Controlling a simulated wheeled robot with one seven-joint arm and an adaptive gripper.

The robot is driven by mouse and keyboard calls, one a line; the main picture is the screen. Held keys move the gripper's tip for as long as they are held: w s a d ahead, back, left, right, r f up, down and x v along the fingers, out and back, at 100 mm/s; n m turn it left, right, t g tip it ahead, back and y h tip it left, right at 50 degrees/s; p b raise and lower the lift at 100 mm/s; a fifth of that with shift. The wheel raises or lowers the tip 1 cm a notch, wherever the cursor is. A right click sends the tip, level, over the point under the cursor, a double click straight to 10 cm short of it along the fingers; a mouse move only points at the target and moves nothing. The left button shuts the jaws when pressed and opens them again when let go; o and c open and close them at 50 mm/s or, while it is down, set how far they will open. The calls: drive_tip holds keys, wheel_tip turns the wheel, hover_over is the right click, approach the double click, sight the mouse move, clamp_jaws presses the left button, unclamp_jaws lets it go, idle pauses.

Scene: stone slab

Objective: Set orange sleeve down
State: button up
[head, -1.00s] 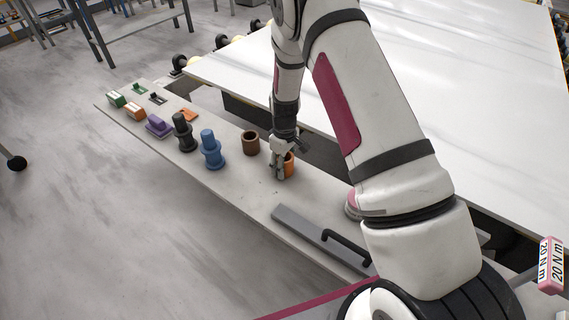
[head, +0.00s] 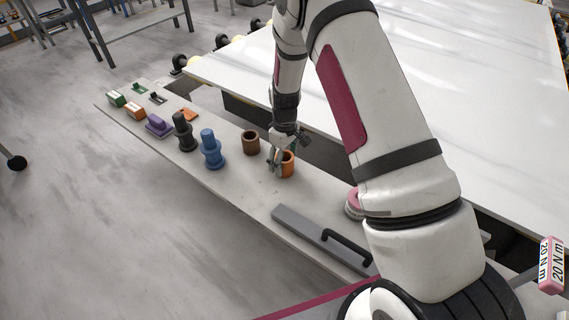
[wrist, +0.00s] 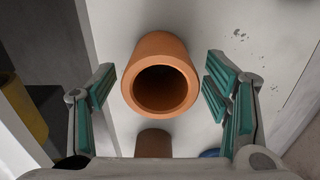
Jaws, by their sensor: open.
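The orange sleeve (head: 288,165) stands upright on the long grey board (head: 230,178), to the right of a brown sleeve (head: 251,142). My gripper (head: 277,160) is low at the orange sleeve and partly covers its left side in the head view. In the wrist view the orange sleeve (wrist: 160,78) shows its open round mouth. It lies between the two green-padded fingers of my gripper (wrist: 163,95), with a gap on each side. The gripper is open and holds nothing.
Beside the brown sleeve stand a blue stepped part (head: 211,150), a black one (head: 184,132) and a purple block (head: 158,126). A grey bar with a black handle (head: 346,243) lies at the near end. A large white slab (head: 440,80) lies behind.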

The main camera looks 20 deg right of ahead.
drive_tip(key=s+r+m+t, duration=0.1)
drive_tip(key=s+r, duration=0.1)
drive_tip(key=r, duration=0.9)
drive_tip(key=s+r+m, duration=0.1)
drive_tip(key=s+r, duration=0.1)
drive_tip(key=r, duration=0.8)
drive_tip(key=s+r+m+t, duration=0.1)
drive_tip(key=s+r+m, duration=0.1)
drive_tip(key=s+r, duration=0.85)
drive_tip(key=s+r+m+t, duration=0.1)
drive_tip(key=s+r, duration=0.1)
drive_tip(key=s, duration=0.7)
drive_tip(key=s+r+m+t, duration=0.1)
drive_tip(key=s+r+m, duration=0.1)
drive_tip(key=s, duration=0.7)
drive_tip(key=shift+r, duration=0.55)
